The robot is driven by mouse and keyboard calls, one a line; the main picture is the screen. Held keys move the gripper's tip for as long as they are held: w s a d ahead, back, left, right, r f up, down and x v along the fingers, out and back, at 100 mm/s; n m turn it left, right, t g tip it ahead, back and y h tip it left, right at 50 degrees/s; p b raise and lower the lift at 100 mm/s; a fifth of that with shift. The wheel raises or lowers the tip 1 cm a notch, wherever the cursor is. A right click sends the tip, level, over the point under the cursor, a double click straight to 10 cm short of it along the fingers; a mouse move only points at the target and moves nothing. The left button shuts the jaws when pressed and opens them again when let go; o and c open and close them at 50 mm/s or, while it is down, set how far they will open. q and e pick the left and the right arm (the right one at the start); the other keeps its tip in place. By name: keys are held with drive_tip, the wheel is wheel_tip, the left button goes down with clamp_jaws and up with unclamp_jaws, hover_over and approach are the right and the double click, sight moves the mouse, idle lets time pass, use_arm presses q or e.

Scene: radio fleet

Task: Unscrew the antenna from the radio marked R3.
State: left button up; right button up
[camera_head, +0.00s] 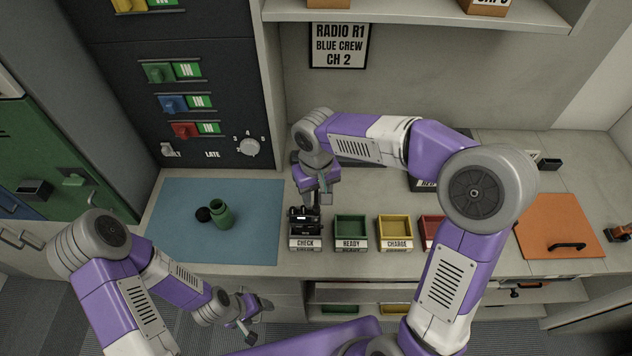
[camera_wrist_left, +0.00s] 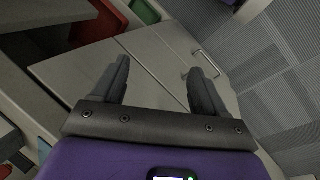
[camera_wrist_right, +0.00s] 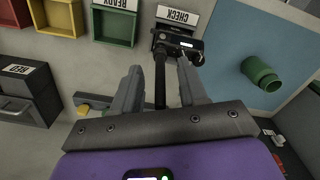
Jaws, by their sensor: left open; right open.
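A black radio (camera_head: 303,219) stands in the CHECK holder (camera_head: 305,244) at the front of the counter. It also shows in the right wrist view (camera_wrist_right: 181,42), with a small lit face; I cannot read an R3 mark on it. Its black rod antenna (camera_wrist_right: 160,84) points towards the right wrist camera. My right gripper (camera_head: 318,198) is over the radio. In the right wrist view my right gripper (camera_wrist_right: 160,80) is open, with the antenna between its fingers, nearer the left one; contact is not clear. My left gripper (camera_head: 246,322) is open and empty, low in front of the counter.
Green READY (camera_head: 351,229), yellow CHARGE (camera_head: 395,230) and red (camera_head: 431,228) bins stand to the right. An orange panel (camera_head: 560,220) lies farther right.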

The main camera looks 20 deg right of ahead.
drive_tip(key=shift+f, duration=0.75)
clamp_jaws()
drive_tip(key=n+p, duration=0.1)
drive_tip(key=n, duration=0.1)
drive_tip(key=shift+r+n, duration=0.15)
drive_tip(key=shift+n, duration=0.15)
drive_tip(key=shift+n+p, duration=0.4)
drive_tip(key=shift+n, duration=0.6)
